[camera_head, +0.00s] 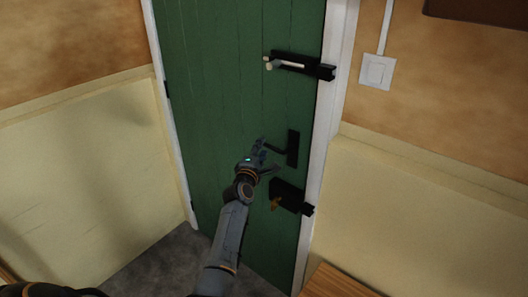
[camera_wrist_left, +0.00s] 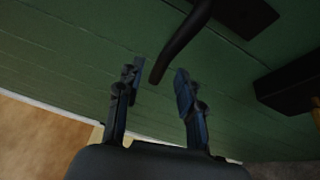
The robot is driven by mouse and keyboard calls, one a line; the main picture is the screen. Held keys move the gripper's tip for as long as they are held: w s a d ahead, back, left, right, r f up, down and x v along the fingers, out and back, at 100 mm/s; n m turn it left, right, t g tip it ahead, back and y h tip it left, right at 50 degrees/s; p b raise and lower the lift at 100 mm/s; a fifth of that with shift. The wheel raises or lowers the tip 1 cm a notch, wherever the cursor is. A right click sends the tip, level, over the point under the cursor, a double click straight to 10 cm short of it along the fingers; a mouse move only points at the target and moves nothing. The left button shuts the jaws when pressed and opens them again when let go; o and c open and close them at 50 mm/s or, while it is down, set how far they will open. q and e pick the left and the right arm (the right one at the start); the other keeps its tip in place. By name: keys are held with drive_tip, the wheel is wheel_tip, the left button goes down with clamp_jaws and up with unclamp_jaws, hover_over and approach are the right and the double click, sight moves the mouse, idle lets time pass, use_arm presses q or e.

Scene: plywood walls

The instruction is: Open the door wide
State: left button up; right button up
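The green door (camera_head: 215,110) stands closed in its white frame in the head view. Its black lever handle (camera_head: 276,149) sits on a black plate near the right edge, and the lever points left. My left gripper (camera_head: 262,157) is at the lever's free end. In the left wrist view the left gripper (camera_wrist_left: 158,80) is open, with the curved tip of the handle (camera_wrist_left: 178,50) at the opening between its fingertips. I cannot tell whether a finger touches it. The green door (camera_wrist_left: 70,60) fills the background there. My right gripper is not in view.
A black bolt with a pale bar (camera_head: 290,64) is above the handle. A black lock box with a brass-coloured knob (camera_head: 288,197) is below it. A light switch (camera_head: 377,71) is on the right wall. A wooden surface (camera_head: 335,283) is at the bottom right.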

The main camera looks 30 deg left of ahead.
use_arm(q)
drive_tip(key=b+x, duration=0.1)
drive_tip(key=x, duration=0.2)
drive_tip(key=shift+w+b, duration=0.2)
drive_tip(key=shift+b, duration=0.15)
drive_tip(key=shift+c, duration=0.4)
clamp_jaws()
